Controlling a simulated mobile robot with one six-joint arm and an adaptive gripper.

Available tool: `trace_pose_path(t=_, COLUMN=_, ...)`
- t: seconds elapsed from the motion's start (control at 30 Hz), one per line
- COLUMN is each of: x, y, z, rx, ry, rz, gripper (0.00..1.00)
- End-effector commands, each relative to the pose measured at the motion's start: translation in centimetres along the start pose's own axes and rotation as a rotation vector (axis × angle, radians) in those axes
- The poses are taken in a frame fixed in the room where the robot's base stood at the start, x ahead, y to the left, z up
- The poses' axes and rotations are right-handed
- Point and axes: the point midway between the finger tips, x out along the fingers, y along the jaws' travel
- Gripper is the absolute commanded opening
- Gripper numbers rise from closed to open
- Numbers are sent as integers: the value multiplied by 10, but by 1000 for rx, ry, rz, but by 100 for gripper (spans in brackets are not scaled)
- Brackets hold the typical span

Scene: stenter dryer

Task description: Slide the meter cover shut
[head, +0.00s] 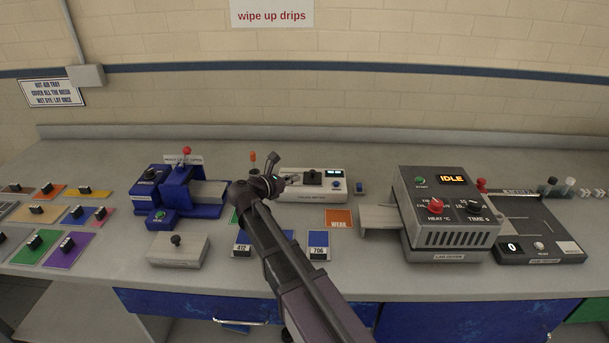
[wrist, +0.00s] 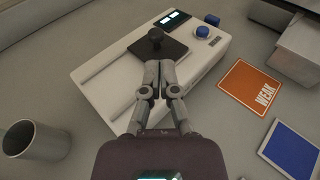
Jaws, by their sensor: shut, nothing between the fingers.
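The meter is a cream box (head: 335,194) at the back middle of the bench, and it fills the upper middle of the wrist view (wrist: 110,80). Its cover looks to be the dark flat plate (wrist: 176,50) with a black knob (wrist: 155,38), lying on the meter's top near the lit display (wrist: 174,18). The plate also shows in the head view (head: 313,179). My gripper (wrist: 160,66) is shut and empty, its fingertips at the plate's near edge, just short of the knob in the picture. I cannot tell whether they touch. In the head view my gripper (head: 284,181) is at the meter's left part.
An orange WEAK card (head: 339,219) and a blue card (head: 319,246) lie in front of the meter. A grey cup (wrist: 35,140) stands at the left. A grey oven (head: 445,210) stands to the right.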

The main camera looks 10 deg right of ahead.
Motion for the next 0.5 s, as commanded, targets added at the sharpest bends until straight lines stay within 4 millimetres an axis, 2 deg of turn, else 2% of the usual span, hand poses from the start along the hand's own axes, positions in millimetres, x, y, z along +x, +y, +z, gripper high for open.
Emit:
trace_pose_path(t=0.03, x=-10, y=0, z=2, rx=-1, ry=0, rz=3, gripper=0)
trace_pose_path(t=0.2, x=-36, y=-1, z=2, rx=0, ry=0, rz=1, gripper=0)
trace_pose_path(t=0.5, x=-71, y=-1, z=2, rx=1, ry=0, rz=-1, gripper=0)
